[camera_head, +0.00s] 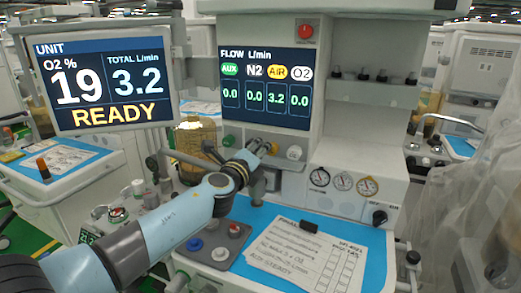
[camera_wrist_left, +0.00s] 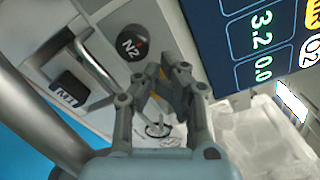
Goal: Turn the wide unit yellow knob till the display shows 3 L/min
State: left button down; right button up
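The wide unit's flow display (camera_head: 265,75) reads AUX 0.0, N2 0.0, AIR 3.2 and O2 0.0; the AIR label is yellow. The yellow knob (camera_head: 273,149) is on the panel below it, mostly hidden by my left gripper (camera_head: 262,147). In the left wrist view, the fingers (camera_wrist_left: 165,78) come close together around the yellow knob, with a sliver of yellow showing at the tips; they appear shut on it. The black N2 knob (camera_wrist_left: 132,42) is beside them. My right gripper is not in view.
Another screen (camera_head: 102,78) at left reads O2 19 %, total 3.2 L/min, READY. A white knob (camera_head: 294,152) and gauges (camera_head: 343,181) lie right of the gripper. A paper form (camera_head: 303,255) lies on the blue worktop. A red button (camera_head: 306,31) is above.

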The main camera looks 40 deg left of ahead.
pick_arm(q)
jog(key=shift+a, duration=0.1)
jog(key=shift+s+a+r, duration=0.1)
jog(key=shift+r, duration=0.1)
jog(key=v, duration=0.5)
jog(key=shift+s+p, duration=0.4)
